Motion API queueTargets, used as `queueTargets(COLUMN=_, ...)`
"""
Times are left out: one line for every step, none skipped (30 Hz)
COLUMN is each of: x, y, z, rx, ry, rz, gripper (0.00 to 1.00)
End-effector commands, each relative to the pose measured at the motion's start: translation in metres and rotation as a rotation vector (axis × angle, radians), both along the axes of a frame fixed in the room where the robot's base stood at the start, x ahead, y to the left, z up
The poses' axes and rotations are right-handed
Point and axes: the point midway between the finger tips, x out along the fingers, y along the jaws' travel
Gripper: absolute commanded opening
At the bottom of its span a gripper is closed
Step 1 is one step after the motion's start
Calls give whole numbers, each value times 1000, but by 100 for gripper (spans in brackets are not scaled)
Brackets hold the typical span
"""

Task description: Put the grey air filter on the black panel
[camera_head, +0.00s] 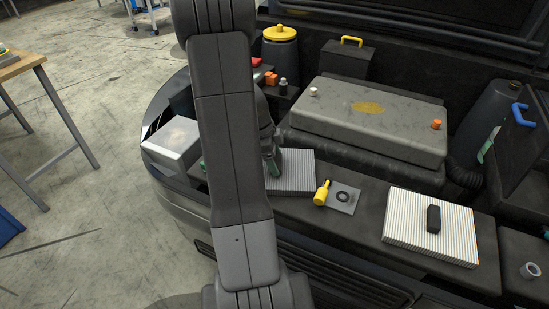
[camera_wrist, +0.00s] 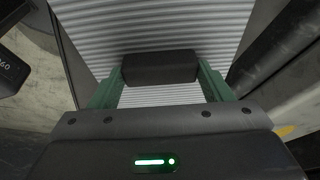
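A grey pleated air filter (camera_head: 297,170) lies partly behind my arm, at the middle of the engine bay's front ledge. In the wrist view its ridged top (camera_wrist: 160,22) fills the upper middle, with a black block-shaped handle (camera_wrist: 160,68) on it. My gripper (camera_wrist: 160,72) has its green fingers at both ends of this handle and appears shut on it. In the head view the gripper (camera_head: 271,162) is mostly hidden by my arm. The black panel (camera_head: 375,222) looks to be the dark ledge along the front. I cannot tell whether the filter touches it.
A second, whiter pleated filter (camera_head: 405,240) with a black handle lies to the right. A yellow-handled tool (camera_head: 322,193) and a small plate with a ring (camera_head: 349,203) lie between the filters. A large grey box (camera_head: 370,120) stands behind; a silver box (camera_head: 172,145) is left.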

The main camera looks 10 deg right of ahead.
Motion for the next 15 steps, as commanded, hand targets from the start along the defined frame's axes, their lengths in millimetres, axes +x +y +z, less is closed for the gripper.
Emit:
queueTargets(x=0, y=0, z=0, rx=0, ry=-1, rz=0, gripper=80)
queueTargets(x=0, y=0, z=0, rx=0, ry=-1, rz=0, gripper=86)
queueTargets(x=0, y=0, z=0, rx=0, ry=0, rz=0, gripper=94)
queueTargets(x=0, y=0, z=0, rx=0, ry=0, rz=0, gripper=98)
queueTargets(x=0, y=0, z=0, rx=0, ry=0, rz=0, gripper=98)
queueTargets(x=0, y=0, z=0, rx=0, ry=0, rz=0, gripper=98)
queueTargets(x=0, y=0, z=0, rx=0, ry=0, rz=0, gripper=98)
queueTargets(x=0, y=0, z=0, rx=0, ry=0, rz=0, gripper=98)
queueTargets(x=0, y=0, z=0, rx=0, ry=0, rz=0, gripper=98)
queueTargets(x=0, y=0, z=0, rx=0, ry=0, rz=0, gripper=98)
queueTargets(x=0, y=0, z=0, rx=0, ry=1, rz=0, gripper=98)
queueTargets(x=0, y=0, z=0, rx=0, ry=0, rz=0, gripper=98)
queueTargets(x=0, y=0, z=1, rx=0, ry=0, rz=0, gripper=98)
queueTargets(x=0, y=1, z=3, rx=0, ry=-1, rz=0, gripper=98)
queueTargets(x=1, y=2, z=6, rx=0, ry=-2, rz=1, gripper=98)
